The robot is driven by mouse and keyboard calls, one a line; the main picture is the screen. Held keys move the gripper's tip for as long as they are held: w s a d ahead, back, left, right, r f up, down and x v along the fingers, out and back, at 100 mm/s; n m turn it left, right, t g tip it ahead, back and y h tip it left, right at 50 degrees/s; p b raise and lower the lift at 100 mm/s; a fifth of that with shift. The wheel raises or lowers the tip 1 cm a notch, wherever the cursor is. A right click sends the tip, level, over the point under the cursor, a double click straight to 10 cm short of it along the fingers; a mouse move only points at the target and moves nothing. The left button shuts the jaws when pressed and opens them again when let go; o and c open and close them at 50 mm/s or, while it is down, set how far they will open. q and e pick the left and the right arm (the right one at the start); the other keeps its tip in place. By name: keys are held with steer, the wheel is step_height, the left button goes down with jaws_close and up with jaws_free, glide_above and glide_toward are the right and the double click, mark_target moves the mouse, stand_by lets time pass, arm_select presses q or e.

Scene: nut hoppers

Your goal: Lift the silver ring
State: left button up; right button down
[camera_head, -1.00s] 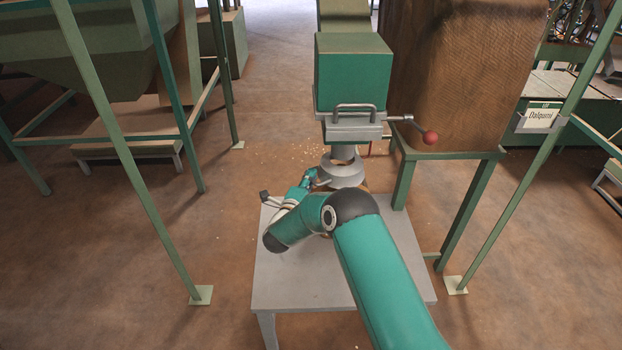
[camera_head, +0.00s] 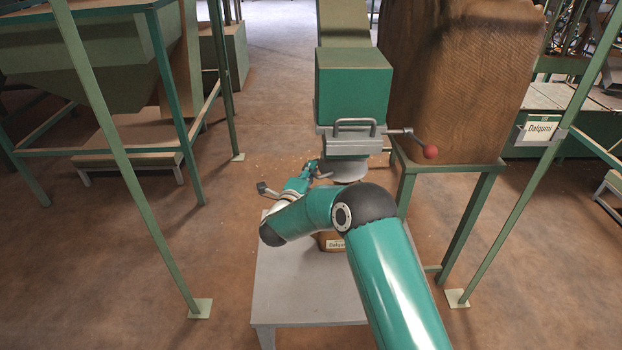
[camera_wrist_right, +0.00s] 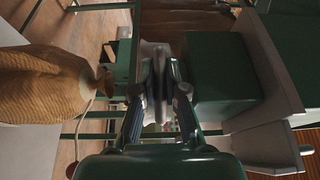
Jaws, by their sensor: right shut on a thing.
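The silver ring (camera_head: 346,171) is a pale metal collar right under the spout of the green box (camera_head: 353,90) in the head view. In the right wrist view the ring (camera_wrist_right: 159,72) shows edge-on between my fingers. My right gripper (camera_head: 322,172) is shut on the ring's left side, and its fingers also show in the right wrist view (camera_wrist_right: 160,98). The ring is well above the grey table (camera_head: 300,290). Whether it touches the spout I cannot tell. My left gripper is not in view.
A red-knobbed lever (camera_head: 430,151) sticks out right of the box. Green frame posts (camera_head: 135,170) stand at both sides.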

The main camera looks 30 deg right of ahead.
steer(key=c, duration=1.2)
jaws_free()
steer(key=shift+r, duration=0.25)
steer(key=shift+f, duration=0.1)
steer(key=v, duration=1.2)
steer(key=shift+w+f, duration=0.1)
